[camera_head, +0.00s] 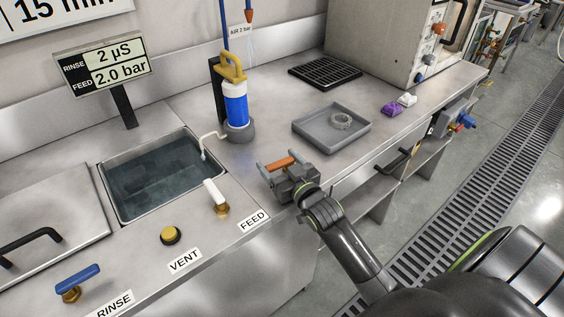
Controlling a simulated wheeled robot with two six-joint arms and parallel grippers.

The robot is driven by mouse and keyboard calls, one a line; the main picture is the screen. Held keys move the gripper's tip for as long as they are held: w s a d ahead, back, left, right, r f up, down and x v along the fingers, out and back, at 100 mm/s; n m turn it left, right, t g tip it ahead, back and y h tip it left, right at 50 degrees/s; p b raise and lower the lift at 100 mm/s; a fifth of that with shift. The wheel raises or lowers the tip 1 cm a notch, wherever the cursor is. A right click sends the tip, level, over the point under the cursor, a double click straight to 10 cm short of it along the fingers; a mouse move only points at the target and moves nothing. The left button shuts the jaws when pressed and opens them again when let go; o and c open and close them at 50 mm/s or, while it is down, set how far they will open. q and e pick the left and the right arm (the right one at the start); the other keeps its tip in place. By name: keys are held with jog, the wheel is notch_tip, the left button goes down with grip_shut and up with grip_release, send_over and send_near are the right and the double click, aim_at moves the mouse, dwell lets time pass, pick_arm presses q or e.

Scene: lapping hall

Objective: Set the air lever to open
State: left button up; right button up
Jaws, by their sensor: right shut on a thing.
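An orange lever (278,163) lies at the front of the steel bench, to the right of the FEED lever. It runs roughly along the bench's front edge, rising a little to the right. I take it as the air lever; no label for it shows, and its base is hidden behind my gripper. My right gripper (279,164) is shut on the orange lever, with a grey finger on either side of it. My left gripper is not in view.
A white lever (213,191) marked FEED, a yellow VENT button (171,235) and a blue RINSE lever (77,279) line the front. A water-filled sink (112,211), a blue filter cylinder (236,106) and a grey tray (309,137) stand behind. The bench between cylinder and tray is clear.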

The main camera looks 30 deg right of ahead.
jog(key=o, duration=1.4)
jog(key=s+b, duration=0.1)
jog(key=s, duration=1.6)
jog(key=shift+s+d, duration=0.15)
jog(key=shift+s, duration=0.05)
jog(key=shift+c, duration=0.4)
